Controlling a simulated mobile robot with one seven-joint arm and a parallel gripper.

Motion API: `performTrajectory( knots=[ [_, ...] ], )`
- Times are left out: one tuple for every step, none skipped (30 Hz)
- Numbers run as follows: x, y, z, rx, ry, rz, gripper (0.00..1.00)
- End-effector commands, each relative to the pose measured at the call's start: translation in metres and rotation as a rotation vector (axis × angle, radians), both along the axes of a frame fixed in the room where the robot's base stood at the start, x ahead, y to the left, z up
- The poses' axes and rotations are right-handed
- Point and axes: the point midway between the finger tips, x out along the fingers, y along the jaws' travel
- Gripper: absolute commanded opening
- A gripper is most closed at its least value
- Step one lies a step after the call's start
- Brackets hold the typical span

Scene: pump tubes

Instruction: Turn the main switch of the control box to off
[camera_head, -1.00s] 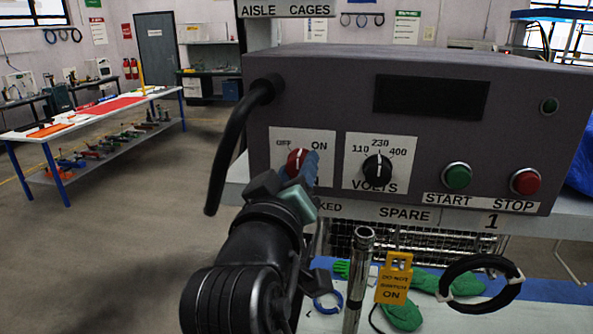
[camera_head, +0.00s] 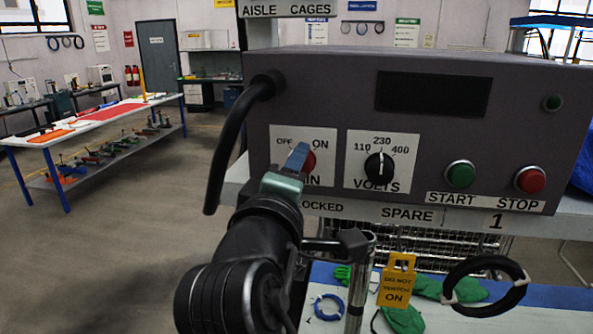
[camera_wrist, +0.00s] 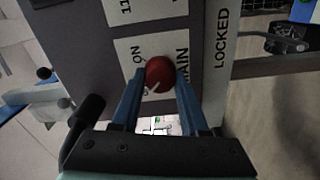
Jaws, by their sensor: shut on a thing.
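The control box (camera_head: 330,90) is a grey case on a shelf. Its main switch is a red round knob (camera_head: 309,163) on a white plate marked OFF, ON and MAIN. My gripper (camera_head: 298,158) is at the knob, and its blue finger covers the knob's left part in the head view. In the wrist view the two blue fingers of my gripper (camera_wrist: 161,78) stand on either side of the red knob (camera_wrist: 160,72), shut on it. The knob's white mark points to the lower left there, toward the partly hidden OFF label and away from ON.
The volts dial (camera_head: 380,168) is right of the switch, then the green START button (camera_head: 460,174) and red STOP button (camera_head: 530,180). A black cable (camera_head: 228,150) hangs at the left.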

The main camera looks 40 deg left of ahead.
Motion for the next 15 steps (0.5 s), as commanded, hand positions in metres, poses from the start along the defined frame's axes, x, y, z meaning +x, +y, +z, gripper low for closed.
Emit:
performTrajectory(
  knots=[
    [0.0002, -0.0003, 0.0012, -0.009, -0.011, -0.001, 0.0],
    [0.0002, -0.0004, 0.0013, -0.015, -0.015, -0.001, 0.0],
    [0.0002, -0.0004, 0.0014, -0.021, -0.019, -0.001, 0.0],
    [0.0003, -0.0005, 0.0015, -0.026, -0.021, -0.001, 0.0],
    [0.0003, -0.0005, 0.0015, -0.029, -0.023, -0.001, 0.0],
    [0.0003, -0.0005, 0.0016, -0.033, -0.026, -0.001, 0.0],
    [0.0003, -0.0005, 0.0017, -0.036, -0.028, -0.001, 0.0],
    [0.0003, -0.0005, 0.0017, -0.037, -0.028, -0.001, 0.0],
    [0.0003, -0.0005, 0.0018, -0.038, -0.029, -0.001, 0.0],
    [0.0002, -0.0005, 0.0018, -0.039, -0.03, -0.001, 0.0],
    [0.0003, -0.0006, 0.0019, -0.039, -0.03, -0.001, 0.0],
    [0.0003, -0.0006, 0.0019, -0.039, -0.03, -0.001, 0.0],
    [0.0003, -0.0006, 0.0019, -0.039, -0.03, -0.001, 0.0],
    [0.0003, -0.0006, 0.002, -0.039, -0.03, -0.001, 0.0],
    [0.0003, -0.0006, 0.002, -0.039, -0.03, -0.001, 0.0]
  ],
)
